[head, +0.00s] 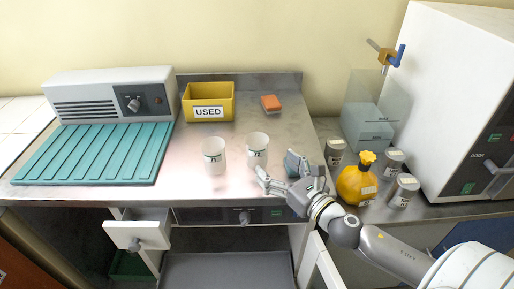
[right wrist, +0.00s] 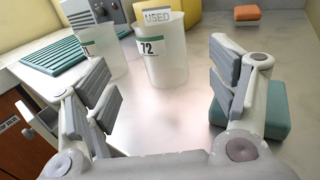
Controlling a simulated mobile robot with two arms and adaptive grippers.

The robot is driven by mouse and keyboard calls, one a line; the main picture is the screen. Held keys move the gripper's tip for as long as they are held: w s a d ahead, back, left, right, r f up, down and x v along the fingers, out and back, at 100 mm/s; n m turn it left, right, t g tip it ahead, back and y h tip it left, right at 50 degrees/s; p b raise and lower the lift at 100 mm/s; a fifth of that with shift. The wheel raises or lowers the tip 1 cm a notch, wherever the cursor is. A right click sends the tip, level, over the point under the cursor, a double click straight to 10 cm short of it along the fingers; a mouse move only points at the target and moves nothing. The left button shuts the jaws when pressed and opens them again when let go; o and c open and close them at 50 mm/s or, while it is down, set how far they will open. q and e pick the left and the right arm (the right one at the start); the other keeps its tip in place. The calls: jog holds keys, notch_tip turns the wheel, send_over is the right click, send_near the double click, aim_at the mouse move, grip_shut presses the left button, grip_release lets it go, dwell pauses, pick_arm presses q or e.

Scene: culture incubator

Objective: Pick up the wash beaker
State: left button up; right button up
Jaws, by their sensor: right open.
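Two translucent white beakers with green-and-white labels stand upright on the steel bench. The left beaker (head: 213,156) and the right beaker (head: 257,148) look alike, and I cannot tell from the labels which is the wash beaker. In the right wrist view the nearer one (right wrist: 163,62) shows "72", and the other (right wrist: 102,55) stands to its left, partly behind my finger. My right gripper (head: 278,170) is open and empty, just in front and to the right of the right beaker, not touching it. In the wrist view the "72" beaker lies ahead between the fingers. My left gripper is not in view.
A teal block (right wrist: 277,108) sits right beside my right finger. A yellow USED bin (head: 208,103) and orange sponge (head: 271,103) are behind. A yellow bottle (head: 356,182) and several grey jars (head: 404,190) stand right. A teal ribbed mat (head: 95,155) lies left; a drawer (head: 137,232) is open below.

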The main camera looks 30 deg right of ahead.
aim_at(264, 152)
jog(key=w, duration=0.3)
jog(key=shift+a, duration=0.2)
jog(key=shift+w+p, duration=0.3)
jog(key=shift+w, duration=0.05)
jog(key=shift+w+a+r, duration=0.1)
jog(key=shift+w+r, duration=0.1)
jog(key=shift+w, duration=0.15)
jog(key=w, duration=0.1)
jog(key=w+p, duration=0.1)
jog(key=w, duration=0.1)
jog(key=shift+a+r, duration=0.1)
jog(key=shift+r, duration=0.15)
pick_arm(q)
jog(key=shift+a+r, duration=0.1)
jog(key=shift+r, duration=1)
pick_arm(e)
jog(key=shift+w+a+f, duration=0.1)
jog(key=shift+w+a, duration=0.05)
jog(key=shift+w, duration=0.65)
jog(key=shift+c, duration=0.4)
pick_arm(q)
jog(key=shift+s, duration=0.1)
pick_arm(e)
jog(key=c, duration=1)
jog(key=shift+c, duration=0.2)
